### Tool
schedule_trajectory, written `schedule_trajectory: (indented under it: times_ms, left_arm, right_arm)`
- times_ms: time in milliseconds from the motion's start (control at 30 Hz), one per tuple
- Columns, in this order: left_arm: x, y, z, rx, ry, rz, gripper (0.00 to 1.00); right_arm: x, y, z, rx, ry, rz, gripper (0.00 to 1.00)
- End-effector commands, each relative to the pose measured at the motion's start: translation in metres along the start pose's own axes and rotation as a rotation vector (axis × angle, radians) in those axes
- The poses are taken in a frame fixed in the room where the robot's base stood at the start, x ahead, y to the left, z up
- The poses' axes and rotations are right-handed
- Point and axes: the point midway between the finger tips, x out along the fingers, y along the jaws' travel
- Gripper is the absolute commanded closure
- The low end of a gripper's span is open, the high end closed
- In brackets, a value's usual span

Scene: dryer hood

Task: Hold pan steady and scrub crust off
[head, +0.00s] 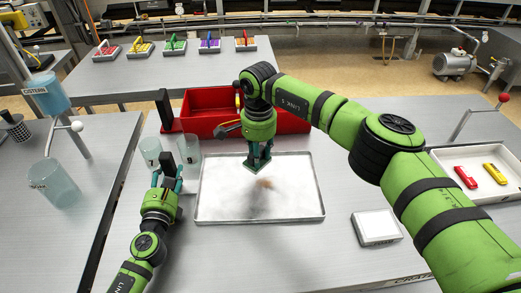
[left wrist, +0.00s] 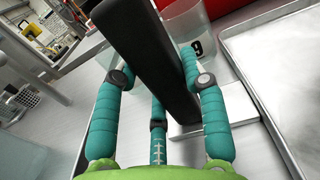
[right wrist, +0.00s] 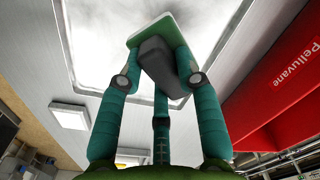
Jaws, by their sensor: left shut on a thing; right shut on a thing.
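The pan (head: 215,212) is a shallow pale metal tray lying flat on the table; its rim also shows in the left wrist view (left wrist: 238,95). A small brown crust patch (head: 265,183) with a grey smear below it marks its middle. My right gripper (head: 258,152) is shut on a scrubber with a dark grip (right wrist: 160,64) and a green pad (right wrist: 145,30), over the pan just above the crust. Whether the pad touches is unclear.
Two clear beakers (head: 188,148) stand behind my left gripper. A red bin (head: 205,103) lies behind the pan. A white block (head: 376,227) and a tray (head: 440,160) with red and yellow items are on the right. Table front is clear.

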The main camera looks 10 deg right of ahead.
Motion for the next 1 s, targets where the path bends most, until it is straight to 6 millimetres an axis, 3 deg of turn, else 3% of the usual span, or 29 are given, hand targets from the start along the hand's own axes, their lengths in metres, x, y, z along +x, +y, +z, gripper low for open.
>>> schedule_trajectory:
  times_ms: [33,567,667,700,1000]
  left_arm:
    - [-0.002,-0.001,-0.008,0.0,0.015,-0.001,1.0]
    - [-0.002,0.0,-0.008,0.0,0.015,-0.001,1.0]
    - [-0.002,0.0,-0.008,0.0,0.015,-0.001,1.0]
    - [-0.002,0.0,-0.008,0.0,0.015,-0.001,1.0]
    - [-0.002,0.0,-0.008,0.0,0.015,0.0,1.0]
  right_arm:
    - [0.005,0.0,0.001,0.0,-0.001,0.001,0.92]
    - [0.054,0.0,0.001,-0.002,-0.002,0.0,0.92]
    - [0.071,0.001,0.001,0.0,-0.003,0.002,0.92]
    - [0.067,0.004,-0.004,0.0,-0.001,-0.001,0.96]
    - [0.07,0.026,-0.022,0.001,-0.002,0.003,0.96]
